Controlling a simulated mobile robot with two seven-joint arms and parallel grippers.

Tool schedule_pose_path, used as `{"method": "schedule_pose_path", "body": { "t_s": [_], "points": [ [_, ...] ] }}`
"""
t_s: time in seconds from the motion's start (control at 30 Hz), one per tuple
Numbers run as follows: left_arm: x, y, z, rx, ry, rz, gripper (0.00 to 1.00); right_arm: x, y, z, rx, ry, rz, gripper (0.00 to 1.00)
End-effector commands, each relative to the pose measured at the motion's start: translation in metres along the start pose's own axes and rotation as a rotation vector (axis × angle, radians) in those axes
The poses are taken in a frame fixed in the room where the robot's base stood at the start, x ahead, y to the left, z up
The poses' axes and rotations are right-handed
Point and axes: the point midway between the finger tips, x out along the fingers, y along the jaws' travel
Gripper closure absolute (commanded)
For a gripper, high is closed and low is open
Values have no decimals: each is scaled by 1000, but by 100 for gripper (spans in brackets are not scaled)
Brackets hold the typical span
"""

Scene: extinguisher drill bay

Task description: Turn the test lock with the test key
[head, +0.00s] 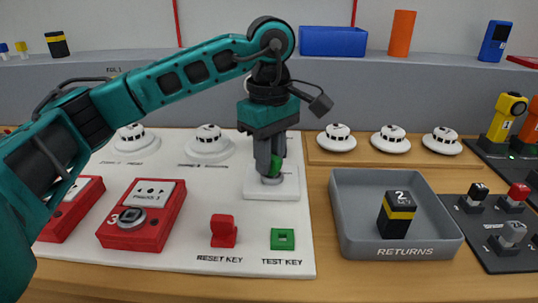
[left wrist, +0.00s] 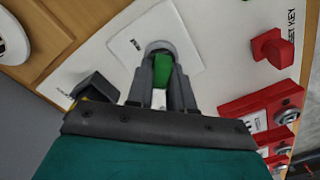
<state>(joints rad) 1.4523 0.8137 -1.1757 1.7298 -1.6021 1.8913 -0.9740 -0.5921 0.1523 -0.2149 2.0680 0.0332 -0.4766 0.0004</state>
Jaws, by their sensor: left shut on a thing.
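The green test key (head: 276,165) is between the fingers of my left gripper (head: 270,170), which is shut on it and points down. It also shows in the left wrist view (left wrist: 163,70) between the fingertips (left wrist: 161,80). The test lock (head: 285,190) is a white square plate with a round grey cylinder, and its plate shows in the left wrist view (left wrist: 187,40). The key is right at the cylinder; the fingers hide how deep it sits and its exact turn. A green square holder (head: 282,239) marked TEST KEY is in front. My right gripper is not in view.
A red reset key (head: 223,231) stands on the white board, left of the green holder. A red call box (head: 143,215) is further left. White detectors (head: 209,140) line the back. A grey returns tray (head: 344,238) holding a black-yellow block (head: 396,214) is to the right.

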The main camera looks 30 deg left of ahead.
Motion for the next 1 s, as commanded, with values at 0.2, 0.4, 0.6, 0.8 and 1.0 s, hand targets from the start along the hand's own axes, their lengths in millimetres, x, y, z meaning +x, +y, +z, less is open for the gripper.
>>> {"method": "schedule_pose_path", "body": {
  "t_s": [0.2,0.4,0.6,0.8,1.0],
  "points": [
    [0,1,0,60,0,1,100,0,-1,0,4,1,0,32],
    [0,1,0,95,0,1,100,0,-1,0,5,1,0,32],
    [0,2,0,246,0,0,100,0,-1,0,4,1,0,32],
    [0,2,0,262,0,0,100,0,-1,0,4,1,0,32],
    [0,2,1,349,1,0,100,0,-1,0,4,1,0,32]
  ]
}}
